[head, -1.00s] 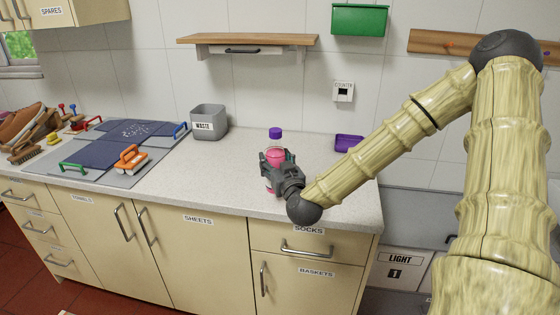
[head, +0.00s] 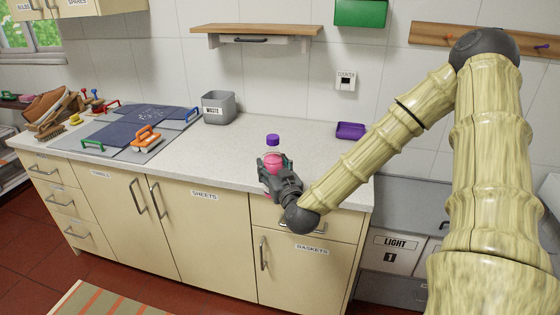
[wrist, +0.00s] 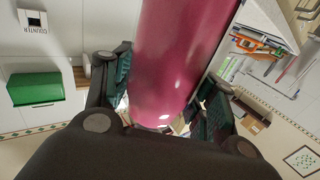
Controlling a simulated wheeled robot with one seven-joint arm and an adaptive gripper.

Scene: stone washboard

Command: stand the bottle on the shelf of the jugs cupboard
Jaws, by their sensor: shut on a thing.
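A pink bottle with a purple cap (head: 273,141) stands roughly upright at the front edge of the counter in the head view. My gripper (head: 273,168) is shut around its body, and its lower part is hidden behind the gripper. In the wrist view the pink bottle (wrist: 177,60) fills the middle, between the two dark fingers of my gripper (wrist: 160,95). I cannot tell whether the bottle touches the counter. No cupboard labelled for jugs is readable; part of an upper cupboard (head: 100,5) shows at the top left.
The counter (head: 235,150) holds a grey waste bin (head: 218,107), a purple tray (head: 350,131), and blue panels with an orange-handled tool (head: 146,138) at left. A wooden shelf (head: 255,30) and a green box (head: 360,12) hang on the wall. A striped rug (head: 105,303) lies on the floor.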

